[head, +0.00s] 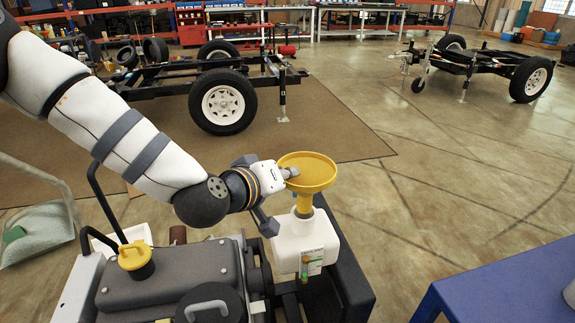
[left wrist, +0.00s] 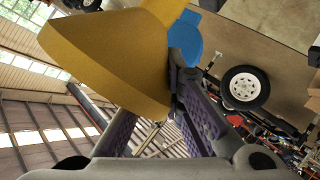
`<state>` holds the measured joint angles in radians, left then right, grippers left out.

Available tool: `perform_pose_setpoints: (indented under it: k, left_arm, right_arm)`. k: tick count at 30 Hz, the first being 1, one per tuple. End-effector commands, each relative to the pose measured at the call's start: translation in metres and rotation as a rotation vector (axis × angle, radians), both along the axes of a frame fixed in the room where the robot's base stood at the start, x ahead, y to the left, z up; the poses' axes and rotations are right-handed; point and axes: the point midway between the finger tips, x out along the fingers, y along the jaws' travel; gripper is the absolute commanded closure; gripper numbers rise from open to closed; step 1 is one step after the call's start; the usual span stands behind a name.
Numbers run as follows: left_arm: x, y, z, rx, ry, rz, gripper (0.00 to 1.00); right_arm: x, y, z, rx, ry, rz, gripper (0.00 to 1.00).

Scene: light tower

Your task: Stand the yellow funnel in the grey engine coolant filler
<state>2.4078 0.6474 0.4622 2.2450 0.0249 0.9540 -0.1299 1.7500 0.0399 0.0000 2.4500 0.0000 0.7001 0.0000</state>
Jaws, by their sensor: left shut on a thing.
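The yellow funnel (head: 309,172) is upright, wide mouth up, above the white tank (head: 295,241) on the engine unit. Its spout (head: 304,203) points down at the neck on the tank's top; I cannot tell whether it is inside or only just above. The grey filler opening is hidden by the spout. My left gripper (head: 290,173) is shut on the left side of the funnel's rim. In the left wrist view the funnel (left wrist: 105,65) fills the upper left, against the fingertips (left wrist: 178,85). My right gripper is not in view.
A yellow cap (head: 134,256) sits on the dark engine unit (head: 165,285), left of the tank. A blue table (head: 500,290) stands at the lower right. Wheeled trailer frames stand behind on a brown mat (head: 330,135) and bare floor. Floor right of the tank is clear.

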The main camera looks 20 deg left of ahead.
Motion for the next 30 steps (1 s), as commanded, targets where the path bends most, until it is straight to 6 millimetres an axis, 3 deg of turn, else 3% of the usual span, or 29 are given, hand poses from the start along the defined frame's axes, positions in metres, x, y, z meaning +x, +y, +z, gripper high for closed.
perform_pose_setpoints:
  k: [12,27,28,30]
  left_arm:
    - [0.000,0.000,-0.034,0.001,0.004,0.000,1.00]
    - [0.000,0.000,-0.039,0.000,-0.001,0.000,1.00]
    - [0.000,0.000,-0.039,0.000,-0.001,0.000,0.84]
    - [0.000,0.000,-0.039,0.000,-0.001,0.000,0.68]
  right_arm:
    - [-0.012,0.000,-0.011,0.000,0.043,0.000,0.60]
    - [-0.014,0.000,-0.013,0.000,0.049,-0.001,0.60]
    - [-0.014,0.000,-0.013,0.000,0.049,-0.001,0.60]
    - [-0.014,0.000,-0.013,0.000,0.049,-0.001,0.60]
